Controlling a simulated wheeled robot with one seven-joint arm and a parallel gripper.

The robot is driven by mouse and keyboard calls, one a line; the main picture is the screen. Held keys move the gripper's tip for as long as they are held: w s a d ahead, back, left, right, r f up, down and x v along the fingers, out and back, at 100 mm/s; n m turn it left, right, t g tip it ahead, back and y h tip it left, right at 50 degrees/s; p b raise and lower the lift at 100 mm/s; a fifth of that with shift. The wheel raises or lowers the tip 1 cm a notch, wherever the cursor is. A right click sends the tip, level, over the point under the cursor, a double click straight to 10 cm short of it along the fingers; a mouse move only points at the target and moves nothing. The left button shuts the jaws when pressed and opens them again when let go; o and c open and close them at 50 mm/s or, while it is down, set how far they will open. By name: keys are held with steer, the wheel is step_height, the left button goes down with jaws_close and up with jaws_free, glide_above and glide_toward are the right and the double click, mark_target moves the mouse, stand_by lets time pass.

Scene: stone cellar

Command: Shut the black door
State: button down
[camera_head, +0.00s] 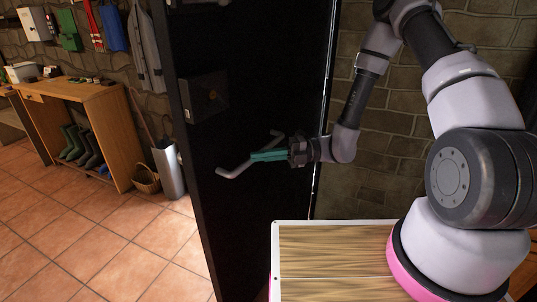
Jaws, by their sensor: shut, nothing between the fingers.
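The black door (265,95) stands ajar in the middle of the view, with the tiled room visible past its left edge. A dark lock box (207,97) is on its face, and a light metal lever handle (235,170) sticks out below it. My gripper (256,156) is at the handle, coming from the right, with its teal fingers shut and nothing between them. The fingers overlap the handle in the picture; I cannot tell whether they touch it. Part of the handle is hidden behind the fingers.
A wooden bench (113,125) with boots stands at the left. A wicker basket (145,179) and a grey metal bin (168,168) stand near the door's left edge. Coats hang on the stone wall. The tiled floor (120,245) at the lower left is clear.

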mark_target(215, 155)
steer(key=a, duration=0.7)
steer(key=shift+w+a, duration=0.15)
steer(key=shift+a, duration=0.05)
steer(key=shift+w+a, duration=0.35)
steer(key=shift+a, duration=0.2)
